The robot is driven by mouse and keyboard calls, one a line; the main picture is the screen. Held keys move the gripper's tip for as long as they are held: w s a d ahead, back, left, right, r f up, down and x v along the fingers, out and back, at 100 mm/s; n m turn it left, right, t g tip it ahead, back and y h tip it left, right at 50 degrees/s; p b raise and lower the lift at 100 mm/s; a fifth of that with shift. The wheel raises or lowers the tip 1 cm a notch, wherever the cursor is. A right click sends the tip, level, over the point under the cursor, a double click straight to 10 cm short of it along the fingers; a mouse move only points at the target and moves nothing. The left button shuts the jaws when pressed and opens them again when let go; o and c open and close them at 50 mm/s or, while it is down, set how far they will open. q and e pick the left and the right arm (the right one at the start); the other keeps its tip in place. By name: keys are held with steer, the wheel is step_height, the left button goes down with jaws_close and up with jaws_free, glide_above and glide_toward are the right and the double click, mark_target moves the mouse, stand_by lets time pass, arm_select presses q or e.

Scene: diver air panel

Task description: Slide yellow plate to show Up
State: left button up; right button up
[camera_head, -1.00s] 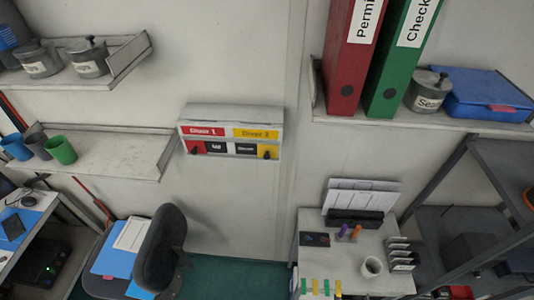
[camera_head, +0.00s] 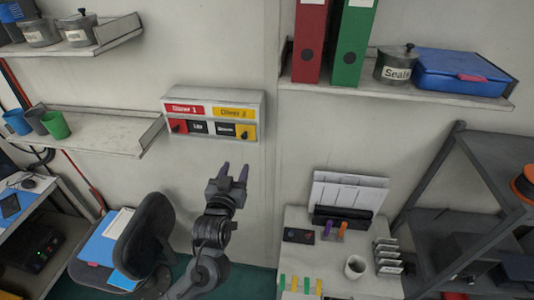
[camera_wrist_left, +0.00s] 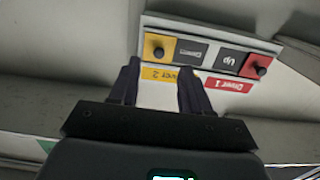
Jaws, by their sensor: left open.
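The air panel (camera_head: 213,94) is a pale box on the wall. Its upper row has a red Diver 1 label (camera_head: 186,109) and a yellow Diver 2 label (camera_head: 233,113). Below, the yellow plate (camera_head: 249,132) with a dark knob sits at the right end, beside a dark plate that seems to read Down (camera_head: 225,128). The dark Up plate (camera_head: 197,127) lies next to the red plate (camera_head: 174,125) at left. My left gripper (camera_head: 233,171) is open and empty, below the yellow plate and apart from it. The wrist view shows the yellow plate (camera_wrist_left: 158,47) upside down beyond the fingers.
A shelf (camera_head: 115,134) with cups (camera_head: 55,126) stands left of the panel. A chair (camera_head: 148,235) is at lower left. A shelf with binders (camera_head: 352,45) is at upper right, and a desk with a mug (camera_head: 355,267) at lower right. The wall around the panel is clear.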

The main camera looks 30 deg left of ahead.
mark_target(244, 137)
arm_select(q)
steer(key=shift+t, duration=0.3)
steer(key=x, duration=0.3)
steer(key=r+p+x, duration=0.1)
steer(key=x, duration=0.3)
steer(key=r+p+x, duration=0.1)
steer(key=x, duration=0.2)
steer(key=shift+w+a+r, duration=0.1)
steer(key=shift+a+r, duration=0.1)
steer(key=shift+a, duration=0.05)
steer(key=shift+w+a+f, duration=0.1)
steer(key=shift+w+a, duration=0.15)
steer(key=shift+w, duration=0.35)
arm_select(e)
steer(key=shift+w+a+r, duration=0.1)
steer(key=shift+a+r, duration=0.1)
steer(key=shift+r, duration=0.25)
steer(key=shift+w+a+r, duration=0.1)
steer(key=shift+a+r, duration=0.1)
steer(key=shift+r, duration=0.25)
steer(key=shift+s, duration=0.1)
arm_select(q)
jaws_close()
